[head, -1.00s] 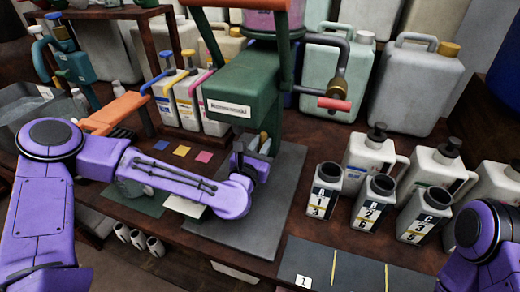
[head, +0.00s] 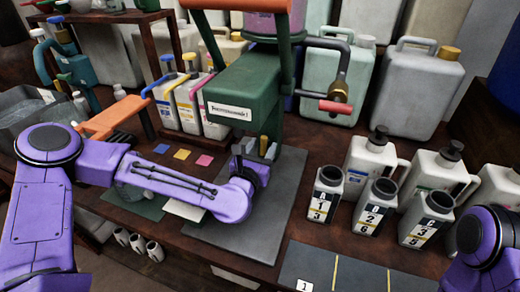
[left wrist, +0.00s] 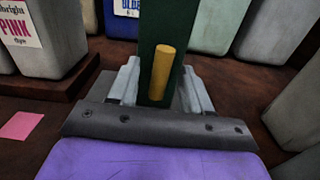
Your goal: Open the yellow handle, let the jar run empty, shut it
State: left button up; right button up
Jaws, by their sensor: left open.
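The yellow handle (left wrist: 163,72) is a short upright yellow peg in front of a dark green post in the left wrist view. A small part of it shows in the head view (head: 263,145), mostly hidden by my wrist. My left gripper (left wrist: 160,88) is open, with one pale finger on each side of the handle and post. I cannot tell whether the fingers touch it. The post belongs to a green stand (head: 243,95). A jar with pink contents (head: 268,20) sits above it, cut off by the top edge. My right gripper is out of view.
Open bottles marked A (head: 325,195), B (head: 375,207) and C (head: 426,220) stand at right, with white jugs (head: 370,158) behind. A red crank handle (head: 336,107) sticks out right of the stand. A grey mat (head: 280,200) below has bare room.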

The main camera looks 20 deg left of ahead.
pick_arm(q)
jog(key=s+b, duration=0.1)
jog(key=s, duration=0.7)
jog(key=shift+s+a, duration=0.15)
jog(key=shift+s, duration=0.05)
jog(key=r+p, duration=0.1)
jog(key=p, duration=0.2)
jog(key=shift+s, duration=0.4)
jog(key=shift+s+f+p, duration=0.3)
jog(key=shift+s+p, duration=0.25)
jog(key=shift+p, duration=0.05)
jog(key=shift+s+f, duration=0.1)
jog(key=shift+f, duration=0.1)
jog(key=shift+c, duration=0.4)
